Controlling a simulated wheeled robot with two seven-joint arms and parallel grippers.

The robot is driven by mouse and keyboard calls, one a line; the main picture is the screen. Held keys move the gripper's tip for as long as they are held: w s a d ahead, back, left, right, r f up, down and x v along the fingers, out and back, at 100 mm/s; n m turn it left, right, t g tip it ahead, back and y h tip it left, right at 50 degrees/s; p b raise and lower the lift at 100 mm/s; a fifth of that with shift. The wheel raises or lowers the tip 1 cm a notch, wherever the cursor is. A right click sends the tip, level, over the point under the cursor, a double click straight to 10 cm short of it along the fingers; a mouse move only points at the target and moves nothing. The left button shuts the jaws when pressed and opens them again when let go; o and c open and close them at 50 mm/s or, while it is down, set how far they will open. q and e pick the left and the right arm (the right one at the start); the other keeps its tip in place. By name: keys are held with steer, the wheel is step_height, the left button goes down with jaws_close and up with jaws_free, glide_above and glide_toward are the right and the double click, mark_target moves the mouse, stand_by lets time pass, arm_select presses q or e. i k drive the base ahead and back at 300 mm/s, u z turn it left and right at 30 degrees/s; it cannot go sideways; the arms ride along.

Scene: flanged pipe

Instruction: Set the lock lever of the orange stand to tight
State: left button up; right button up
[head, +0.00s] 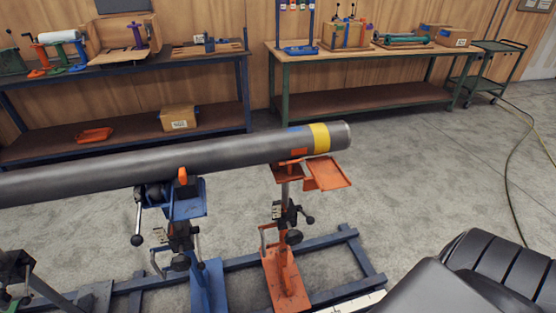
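The orange stand (284,276) stands at the middle right of the blue floor frame, upright under the right end of a long grey pipe (130,165). A small lever with a black ball knob (310,220) sticks out to the right of its column. A black round knob (294,237) sits just below it, and a pale crank-like handle (263,238) is on the left. I cannot tell which of these is the lock lever, or whether it is set tight. Neither of my grippers is in view.
A blue stand (207,285) holds the pipe to the left, with its own levers close by. An orange side plate (328,173) juts out under the pipe's end. A blue floor frame (345,255) surrounds the stand bases. Workbenches (350,60) line the back; the floor between is clear.

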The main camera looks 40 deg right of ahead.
mark_target(310, 220)
steer(key=z, duration=1.45)
steer(key=k, duration=0.5)
steer(key=z, duration=0.4)
steer(key=i, duration=0.7)
steer(key=u, duration=0.15)
